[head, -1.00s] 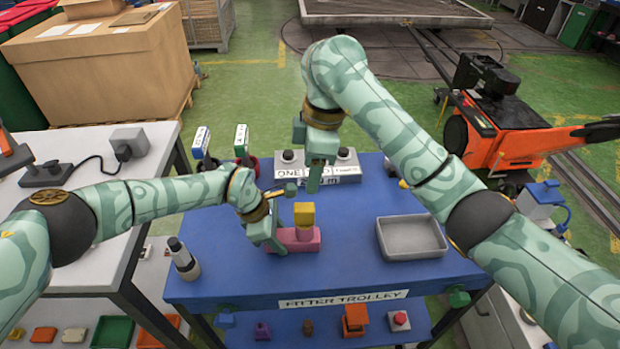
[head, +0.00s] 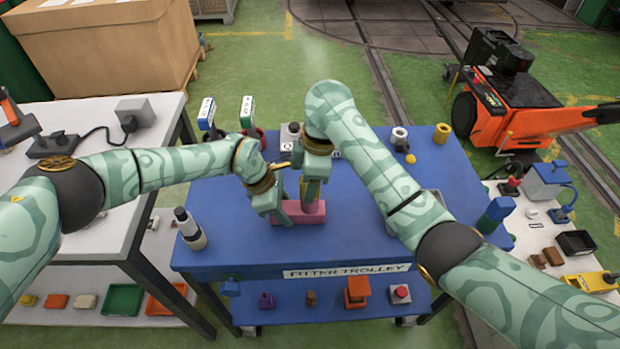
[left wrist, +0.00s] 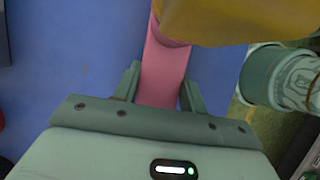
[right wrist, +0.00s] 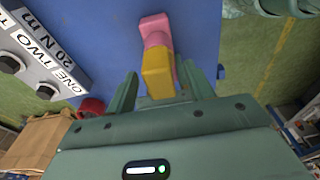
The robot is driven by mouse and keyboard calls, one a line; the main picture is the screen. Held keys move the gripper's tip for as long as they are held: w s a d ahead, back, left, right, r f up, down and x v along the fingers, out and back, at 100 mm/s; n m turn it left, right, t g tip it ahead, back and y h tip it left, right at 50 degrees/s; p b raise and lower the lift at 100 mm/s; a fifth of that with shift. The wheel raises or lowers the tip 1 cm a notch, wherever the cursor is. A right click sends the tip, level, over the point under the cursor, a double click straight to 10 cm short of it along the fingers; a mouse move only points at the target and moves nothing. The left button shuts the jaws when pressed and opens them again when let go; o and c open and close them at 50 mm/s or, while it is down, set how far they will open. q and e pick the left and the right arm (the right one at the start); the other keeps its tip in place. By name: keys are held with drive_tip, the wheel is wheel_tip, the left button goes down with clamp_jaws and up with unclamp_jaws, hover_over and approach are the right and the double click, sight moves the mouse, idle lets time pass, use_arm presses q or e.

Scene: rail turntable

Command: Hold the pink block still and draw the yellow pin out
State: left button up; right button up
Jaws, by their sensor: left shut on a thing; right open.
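The pink block (head: 303,216) sits on the blue trolley top, near its front edge. My left gripper (head: 280,210) is shut on the pink block, and in the left wrist view its fingers lie on either side of the block (left wrist: 164,78). The yellow pin (right wrist: 158,80) stands in the block, and its head also shows in the left wrist view (left wrist: 215,20). My right gripper (head: 311,190) is over the block; it is open, with its fingers on both sides of the yellow head. In the head view the right gripper mostly hides the pin.
The blue trolley top (head: 350,235) is clear in front of the block. A black-and-white cylinder (head: 189,228) stands at its left edge. A grey tray is partly hidden behind my right arm. A white bench (head: 85,215) stands to the left.

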clamp_jaws()
drive_tip(key=shift+r, duration=0.7)
idle(0.3)
drive_tip(key=shift+w+a+r, duration=0.1)
drive_tip(key=shift+a+r, duration=0.05)
drive_tip(key=shift+r, duration=2.95)
